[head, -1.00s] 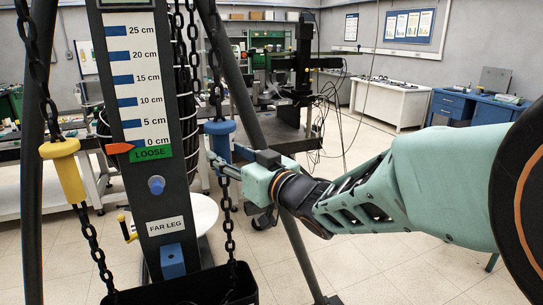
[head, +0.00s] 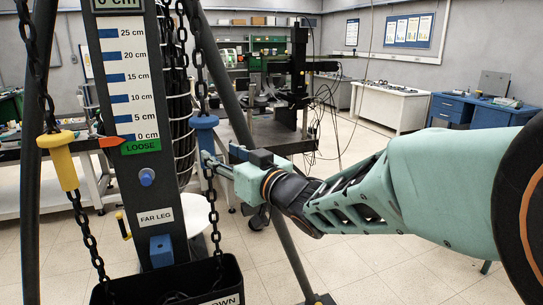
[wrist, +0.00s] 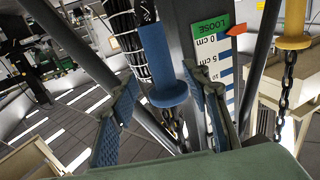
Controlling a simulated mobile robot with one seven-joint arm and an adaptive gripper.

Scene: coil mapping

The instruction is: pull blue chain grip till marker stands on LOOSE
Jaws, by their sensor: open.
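The blue chain grip (head: 205,133) hangs on the black chain to the right of the dark scale column. In the wrist view it is the blue flanged cylinder (wrist: 160,65). My gripper (head: 207,160) is open at its lower end; in the wrist view the fingers (wrist: 160,73) stand apart on either side of the grip. I cannot tell whether they touch it. The orange marker (head: 112,142) points near the 0 cm line, at the upper edge of the green LOOSE label (head: 141,147). The marker also shows in the wrist view (wrist: 236,31).
A yellow chain grip (head: 63,160) hangs on another chain at left, higher in its upper flange than the LOOSE label. A black bin (head: 180,285) stands below the column. Dark tripod legs (head: 285,240) flank it. A white bench (head: 388,105) and blue desk (head: 480,110) stand behind.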

